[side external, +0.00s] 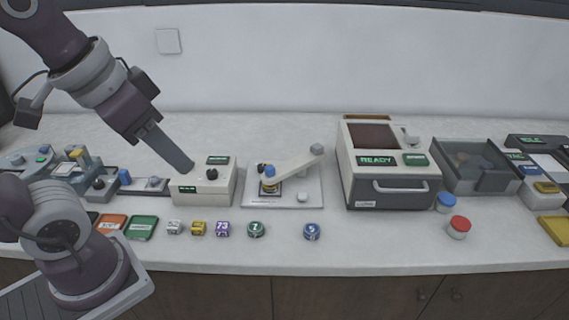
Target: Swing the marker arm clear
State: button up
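What looks like the marker arm (297,168) is a pale bar on a white base plate (313,191) in the middle of the counter. It slants up to the right from a post with a blue knob (269,171) and yellow collar to a grey block (317,149) at its raised end. A small pale button stands on the plate below the bar. My gripper (187,168) hangs to the left, apart from the marker arm, in front of or over a beige control box. Its fingers overlap into one dark bar, so their opening is hidden.
The beige box (203,187) with a black knob stands left of the plate. A press marked READY (392,180) stands close on its right. Several numbered pucks and cubes, including a blue puck (312,231), line the front. Red (459,227) and blue (446,202) lidded jars stand right.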

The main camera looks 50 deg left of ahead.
jog(key=shift+o, duration=0.5)
jog(key=w+a+g, duration=0.2)
jog(key=w, duration=0.9)
jog(key=shift+a, duration=0.25)
jog(key=m+g, duration=0.1)
jog(key=g, duration=0.2)
send_over(270, 167)
notch_tip(270, 167, down, 14)
jog(key=shift+s, duration=0.15)
notch_tip(270, 167, down, 7)
jog(key=shift+r, duration=0.1)
jog(key=shift+f, duration=0.4)
jog(key=shift+c, duration=0.2)
grip_shut()
jog(key=shift+r, duration=0.1)
